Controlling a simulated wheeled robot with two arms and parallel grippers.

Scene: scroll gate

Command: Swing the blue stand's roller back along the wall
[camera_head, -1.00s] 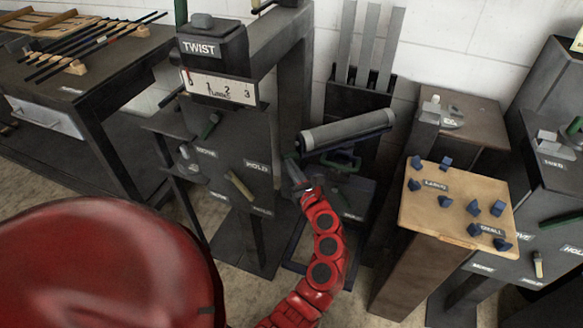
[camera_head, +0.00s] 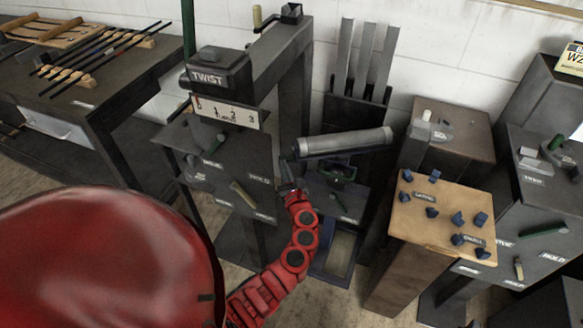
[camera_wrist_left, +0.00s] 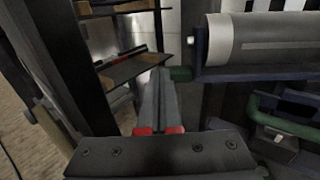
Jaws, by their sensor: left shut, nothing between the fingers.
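The grey roller (camera_head: 345,142) lies nearly level on the stand with the dark blue frame (camera_head: 347,262), in front of the wall. In the left wrist view the roller (camera_wrist_left: 270,38) fills the upper right, above a dark blue bar (camera_wrist_left: 255,72) that ends in a green grip (camera_wrist_left: 181,73). My left gripper (camera_head: 288,180) is below the roller's left end. In the wrist view its shut, empty fingers (camera_wrist_left: 160,78) reach up just left of the green grip. I cannot tell whether they touch it. My right gripper is out of view.
The TWIST post (camera_head: 222,75) stands close left of my gripper. Upright grey strips (camera_head: 364,55) stand in a dark rack behind the roller. A tan board (camera_head: 440,215) with several blue pegs stands to the right. A green handle (camera_wrist_left: 285,123) sits below the roller.

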